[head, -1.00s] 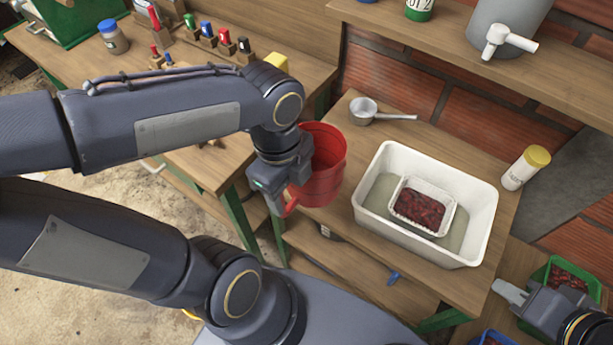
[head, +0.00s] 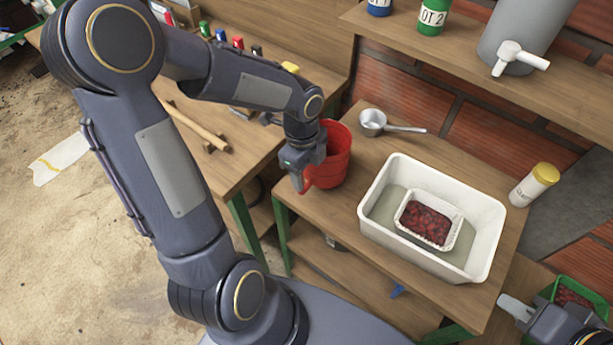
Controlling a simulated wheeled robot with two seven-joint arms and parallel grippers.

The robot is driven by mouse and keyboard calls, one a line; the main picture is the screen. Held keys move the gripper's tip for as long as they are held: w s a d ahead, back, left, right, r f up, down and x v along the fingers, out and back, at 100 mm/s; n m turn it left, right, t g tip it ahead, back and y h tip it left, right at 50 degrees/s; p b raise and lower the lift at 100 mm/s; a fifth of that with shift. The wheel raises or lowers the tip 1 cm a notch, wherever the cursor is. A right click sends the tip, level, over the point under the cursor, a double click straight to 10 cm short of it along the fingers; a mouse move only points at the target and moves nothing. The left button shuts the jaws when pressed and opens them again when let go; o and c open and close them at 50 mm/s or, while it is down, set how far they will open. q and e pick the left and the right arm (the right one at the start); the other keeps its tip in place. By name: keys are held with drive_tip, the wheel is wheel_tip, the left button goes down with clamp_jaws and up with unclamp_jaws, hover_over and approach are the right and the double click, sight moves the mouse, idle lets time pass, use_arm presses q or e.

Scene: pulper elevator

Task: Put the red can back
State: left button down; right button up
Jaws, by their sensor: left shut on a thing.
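The red can (head: 336,157) is upright at the left end of the bench that holds the white tub. It is open at the top and has a handle on its near left side. My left gripper (head: 300,182) is shut on the can at its handle side, with the fingers pointing down. The gripper hides part of the can's left side, and I cannot tell whether its base touches the bench top. My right gripper (head: 516,308) is at the lower right, apart from the can; its jaw opening is not clear.
A white tub (head: 377,205) holding a small basket of red berries (head: 427,222) stands right of the can. A metal ladle (head: 373,123) lies behind it. A green crate (head: 570,290) sits by my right gripper.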

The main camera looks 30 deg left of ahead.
sight(307, 185)
use_arm(q)
drive_tip(key=shift+w+f, duration=0.1)
drive_tip(key=shift+f, duration=1.6)
drive_tip(key=shift+f, duration=0.1)
drive_tip(key=c, duration=0.5)
unclamp_jaws()
